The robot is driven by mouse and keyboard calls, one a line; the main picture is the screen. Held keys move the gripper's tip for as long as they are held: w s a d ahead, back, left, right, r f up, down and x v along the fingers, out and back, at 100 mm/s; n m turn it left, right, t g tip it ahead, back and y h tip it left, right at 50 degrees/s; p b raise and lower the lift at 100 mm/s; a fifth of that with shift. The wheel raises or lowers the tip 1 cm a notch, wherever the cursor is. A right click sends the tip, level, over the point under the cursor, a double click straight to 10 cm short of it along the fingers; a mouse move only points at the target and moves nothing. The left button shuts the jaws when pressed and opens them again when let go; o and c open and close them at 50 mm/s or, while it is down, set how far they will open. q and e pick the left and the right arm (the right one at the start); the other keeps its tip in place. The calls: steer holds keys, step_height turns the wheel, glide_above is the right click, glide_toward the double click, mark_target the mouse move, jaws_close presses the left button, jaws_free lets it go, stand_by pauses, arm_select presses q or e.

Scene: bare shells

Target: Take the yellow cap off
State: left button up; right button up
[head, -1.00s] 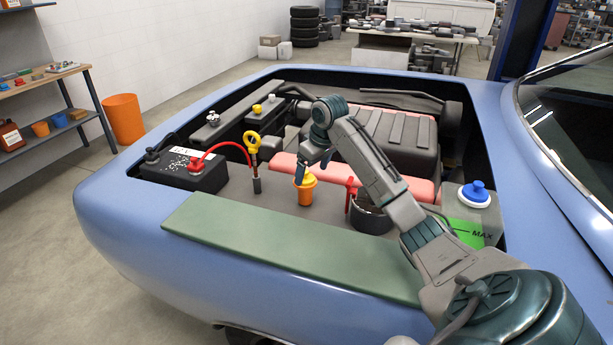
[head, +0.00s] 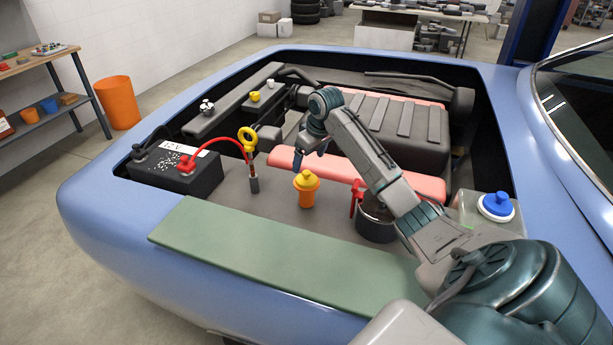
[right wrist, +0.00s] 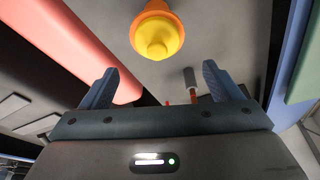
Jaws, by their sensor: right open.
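A yellow cap (head: 306,177) sits on a small orange container (head: 306,196) standing upright on the grey deck at the front of the engine bay. In the right wrist view the yellow cap (right wrist: 157,37) is at the top centre, with the orange rim around it. My right gripper (head: 310,158) is open and empty, apart from the cap and just behind it in the head view. Its two fingers show wide apart in the right wrist view (right wrist: 160,84), with the cap beyond their tips. A second, small yellow cap (head: 255,97) is farther back. My left gripper is not in view.
A black battery (head: 172,172) with a red cable and a yellow-ringed dipstick (head: 247,139) stand left of the container. A dark pot with a red handle (head: 356,198) and a blue-capped tank (head: 497,205) are right. A green mat (head: 270,256) covers the front edge.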

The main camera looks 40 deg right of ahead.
mark_target(307, 172)
steer(key=p+x, duration=0.2)
steer(key=x, duration=0.4)
steer(key=shift+s+d+f, duration=0.1)
steer(key=shift+s, duration=0.1)
steer(key=shift+w+f, duration=0.15)
steer(key=shift+f, duration=0.25)
steer(key=c, duration=1.1)
